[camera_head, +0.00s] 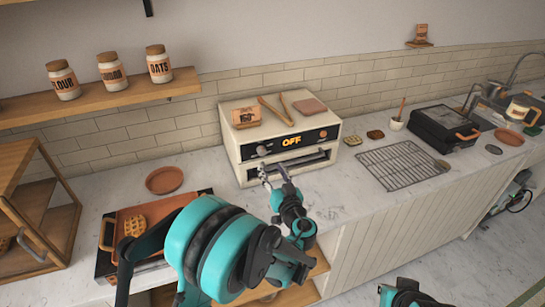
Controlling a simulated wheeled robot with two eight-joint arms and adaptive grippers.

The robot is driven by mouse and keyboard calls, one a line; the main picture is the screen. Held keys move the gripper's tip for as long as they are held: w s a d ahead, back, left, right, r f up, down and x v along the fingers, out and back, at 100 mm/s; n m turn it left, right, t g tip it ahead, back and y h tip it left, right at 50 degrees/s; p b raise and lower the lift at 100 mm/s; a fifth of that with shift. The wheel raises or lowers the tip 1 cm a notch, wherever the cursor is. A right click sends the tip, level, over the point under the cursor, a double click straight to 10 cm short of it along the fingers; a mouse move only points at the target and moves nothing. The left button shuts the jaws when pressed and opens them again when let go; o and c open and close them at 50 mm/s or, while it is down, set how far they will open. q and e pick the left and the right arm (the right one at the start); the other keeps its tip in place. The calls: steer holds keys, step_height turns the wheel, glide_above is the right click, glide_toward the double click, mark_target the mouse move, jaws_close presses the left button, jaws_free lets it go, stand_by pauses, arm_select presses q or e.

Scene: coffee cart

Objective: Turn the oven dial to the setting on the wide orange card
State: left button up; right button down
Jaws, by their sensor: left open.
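The cream oven (234,150) stands on the counter with a dark front panel, and its display reads "OFF" in orange. A dial (264,151) sits at the left of the panel and another knob (323,134) at the right. The wide orange card (246,117) stands on the oven's top left; its number looks like 150, but the print is small. My left gripper (273,171) is open in front of the oven's lower left front, just below the dial. I cannot tell if it touches the oven. Part of my right arm shows at the bottom right; its gripper is out of view.
Tongs (277,109) and a brown slab (309,106) lie on the oven. A wire rack (402,166) and black box grill (443,128) are to the right. A tray with a waffle (135,225) and a terracotta plate (164,180) are left. A jar shelf (100,98) hangs upper left.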

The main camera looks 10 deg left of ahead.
mark_target(263, 153)
arm_select(q)
steer(key=b+x, duration=0.1)
steer(key=x, duration=0.6)
steer(key=shift+w+a, duration=0.2)
steer(key=shift+a, duration=0.05)
steer(key=shift+c, duration=0.4)
jaws_close()
